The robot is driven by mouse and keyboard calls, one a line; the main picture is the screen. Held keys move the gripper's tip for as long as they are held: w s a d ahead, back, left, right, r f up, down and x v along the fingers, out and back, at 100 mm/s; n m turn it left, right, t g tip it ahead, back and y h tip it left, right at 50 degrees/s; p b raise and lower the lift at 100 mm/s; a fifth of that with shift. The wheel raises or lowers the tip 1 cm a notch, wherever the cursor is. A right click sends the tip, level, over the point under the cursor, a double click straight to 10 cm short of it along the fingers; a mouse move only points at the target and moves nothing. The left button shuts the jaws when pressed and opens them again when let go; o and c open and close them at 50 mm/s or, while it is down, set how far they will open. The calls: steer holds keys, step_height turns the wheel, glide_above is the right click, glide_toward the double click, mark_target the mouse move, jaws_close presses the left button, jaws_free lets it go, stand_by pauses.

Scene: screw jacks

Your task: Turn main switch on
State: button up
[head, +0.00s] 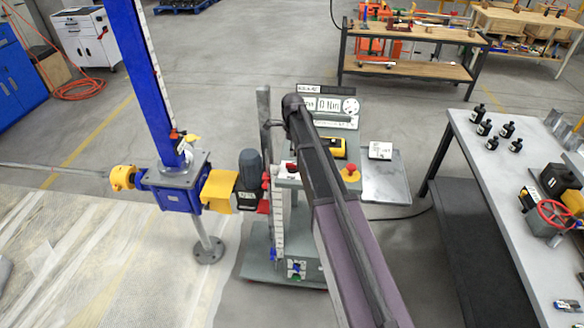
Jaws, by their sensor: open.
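A grey-green control stand (315,150) stands in the middle of the head view, behind my arm. On its top sit a small dark-and-red control (290,168) and a red mushroom button on a yellow base (351,173). A yellow-framed display unit (334,146) lies between them. I cannot tell for sure which part is the main switch or how it is set. My arm crosses in front of the stand and hides part of its top and front. My gripper does not show.
Left of the stand is a blue screw jack (176,185) with a tall blue column and a yellow coupling guard (220,190). A grey table with black bottles (492,115) stands at right. A wooden workbench (410,68) is behind. Open floor lies behind the stand.

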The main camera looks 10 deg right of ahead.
mark_target(293, 164)
steer(key=shift+f+b, duration=3.25)
steer(key=shift+f, duration=0.3)
jaws_close()
